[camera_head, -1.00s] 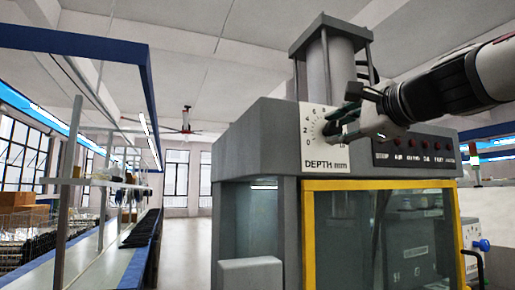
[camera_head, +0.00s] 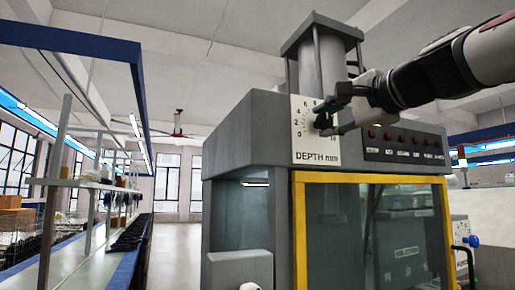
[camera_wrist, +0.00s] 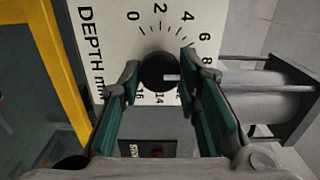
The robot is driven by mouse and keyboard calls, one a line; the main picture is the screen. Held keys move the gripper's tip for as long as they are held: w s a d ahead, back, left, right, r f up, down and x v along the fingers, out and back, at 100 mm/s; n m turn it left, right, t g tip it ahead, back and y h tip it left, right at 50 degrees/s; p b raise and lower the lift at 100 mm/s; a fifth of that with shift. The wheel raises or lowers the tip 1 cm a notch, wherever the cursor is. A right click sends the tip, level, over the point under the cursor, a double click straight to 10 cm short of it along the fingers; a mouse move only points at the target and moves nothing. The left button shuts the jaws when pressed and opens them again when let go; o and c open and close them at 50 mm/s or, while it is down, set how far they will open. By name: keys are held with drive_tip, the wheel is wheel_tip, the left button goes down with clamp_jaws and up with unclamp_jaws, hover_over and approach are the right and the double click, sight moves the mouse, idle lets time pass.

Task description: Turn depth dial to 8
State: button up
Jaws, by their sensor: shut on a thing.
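The depth dial (camera_wrist: 157,72) is a round black knob with a white pointer line, on a white scale plate (camera_wrist: 105,20) marked DEPTH mm. In the wrist view the pointer aims right, near the 8 side; the right finger covers the scale just below 8, so the exact reading is unclear. My gripper (camera_wrist: 159,68) is shut on the dial, with one green-padded finger at its left and one at its right. In the head view my gripper (camera_head: 334,113) reaches in from the right and partly covers the dial (camera_head: 322,121).
The dial sits on a grey machine (camera_head: 240,140) with a yellow-framed glass door (camera_head: 365,178) below it. A row of red buttons (camera_head: 403,138) lies right of the dial. A grey column rises above. A blue-framed workbench stands at left, with open floor between.

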drive_tip(key=shift+f, duration=0.1)
drive_tip(key=o, duration=1.1)
drive_tip(key=shift+o, duration=0.2)
drive_tip(key=v, duration=1.2)
